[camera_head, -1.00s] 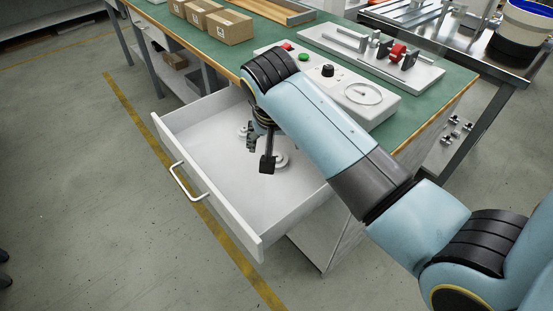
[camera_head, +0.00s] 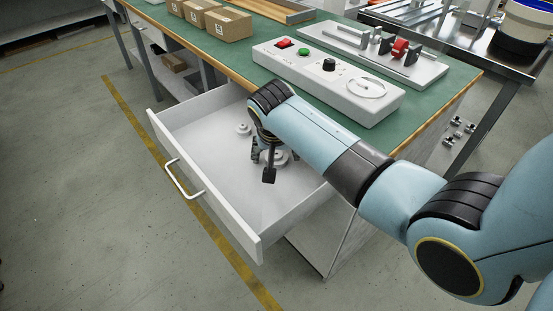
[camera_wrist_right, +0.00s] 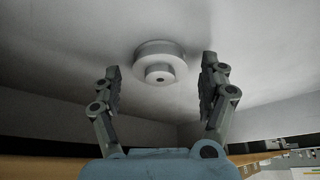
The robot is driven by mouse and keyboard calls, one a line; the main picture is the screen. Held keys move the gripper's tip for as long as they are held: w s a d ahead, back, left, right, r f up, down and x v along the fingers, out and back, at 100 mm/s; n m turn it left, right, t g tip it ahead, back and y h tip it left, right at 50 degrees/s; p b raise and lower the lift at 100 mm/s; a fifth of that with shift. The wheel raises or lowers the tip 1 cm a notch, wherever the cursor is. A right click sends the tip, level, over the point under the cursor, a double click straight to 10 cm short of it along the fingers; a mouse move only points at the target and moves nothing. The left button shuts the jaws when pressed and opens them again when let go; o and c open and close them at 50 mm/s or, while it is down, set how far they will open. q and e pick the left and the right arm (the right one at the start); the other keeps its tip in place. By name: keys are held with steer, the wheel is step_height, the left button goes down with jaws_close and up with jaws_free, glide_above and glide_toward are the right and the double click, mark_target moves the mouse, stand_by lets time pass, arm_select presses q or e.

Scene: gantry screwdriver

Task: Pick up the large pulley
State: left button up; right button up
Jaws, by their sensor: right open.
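The large pulley (camera_head: 281,157) is a pale stepped disc on the floor of the open white drawer (camera_head: 217,181), partly hidden by my right gripper in the head view. In the right wrist view the large pulley (camera_wrist_right: 160,63) sits ahead, centred between the open fingers and a little beyond their tips. A smaller pale pulley (camera_head: 243,129) lies in the drawer to the left and farther back. My right gripper (camera_head: 263,166) points down inside the drawer, open and empty; its two fingers (camera_wrist_right: 159,78) stand well apart. My left gripper is not in view.
The drawer's walls surround the gripper, with a handle (camera_head: 184,180) on its front. Above is the green bench (camera_head: 262,64) with a control box (camera_head: 325,82), a grey fixture (camera_head: 373,53) and cardboard boxes (camera_head: 228,25). The drawer's front-left floor is clear.

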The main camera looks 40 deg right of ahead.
steer(key=shift+c, duration=0.4)
steer(key=c, duration=1.1)
steer(key=shift+r, duration=0.1)
